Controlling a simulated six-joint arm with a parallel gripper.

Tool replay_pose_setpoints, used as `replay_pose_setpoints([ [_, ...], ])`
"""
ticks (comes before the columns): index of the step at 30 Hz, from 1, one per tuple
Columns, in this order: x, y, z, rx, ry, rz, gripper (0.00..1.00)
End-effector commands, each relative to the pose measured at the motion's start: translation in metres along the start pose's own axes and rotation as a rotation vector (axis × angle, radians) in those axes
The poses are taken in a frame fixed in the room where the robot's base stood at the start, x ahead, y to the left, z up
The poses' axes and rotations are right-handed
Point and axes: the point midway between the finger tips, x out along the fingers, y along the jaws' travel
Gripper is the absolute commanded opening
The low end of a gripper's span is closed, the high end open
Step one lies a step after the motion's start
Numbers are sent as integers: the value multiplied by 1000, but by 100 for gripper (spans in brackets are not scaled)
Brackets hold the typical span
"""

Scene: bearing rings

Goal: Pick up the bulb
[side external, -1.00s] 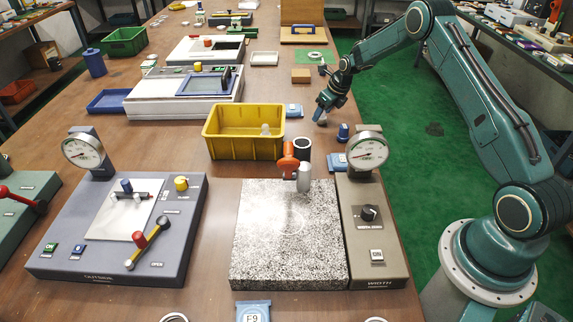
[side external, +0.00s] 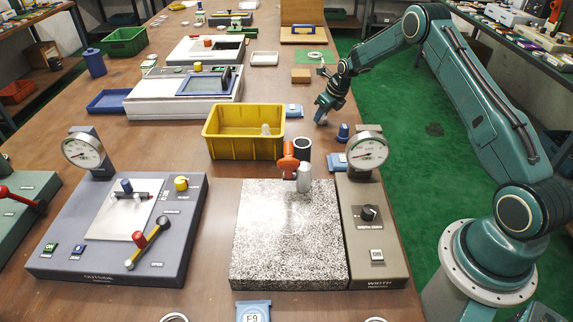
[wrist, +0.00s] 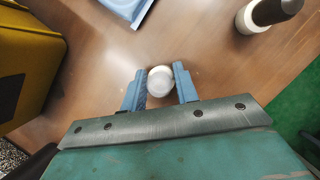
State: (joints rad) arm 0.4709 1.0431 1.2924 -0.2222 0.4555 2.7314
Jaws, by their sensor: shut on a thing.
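The bulb (wrist: 160,81), a pale round thing, sits between the two blue fingers of my gripper (wrist: 159,86) in the wrist view. The fingers are shut on it, one on each side. In the side external view my gripper (side external: 321,119) points down at the brown table, right of the yellow bin. The bulb is mostly hidden there by the fingers. I cannot tell whether it touches the table.
A small blue part (side external: 343,132) stands right of my gripper. A dial gauge (side external: 366,148) and a speckled plate (side external: 262,240) are nearer the camera. Bare table surrounds the bulb.

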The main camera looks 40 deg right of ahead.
Motion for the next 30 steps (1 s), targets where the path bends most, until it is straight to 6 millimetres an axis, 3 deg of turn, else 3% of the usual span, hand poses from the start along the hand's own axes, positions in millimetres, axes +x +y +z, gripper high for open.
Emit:
replay_pose_setpoints([
  [11,-5,0,2,0,-2,-1,7],
  [17,-21,0,9,0,-2,-1,7],
  [30,-99,0,42,-1,-4,-2,7],
])
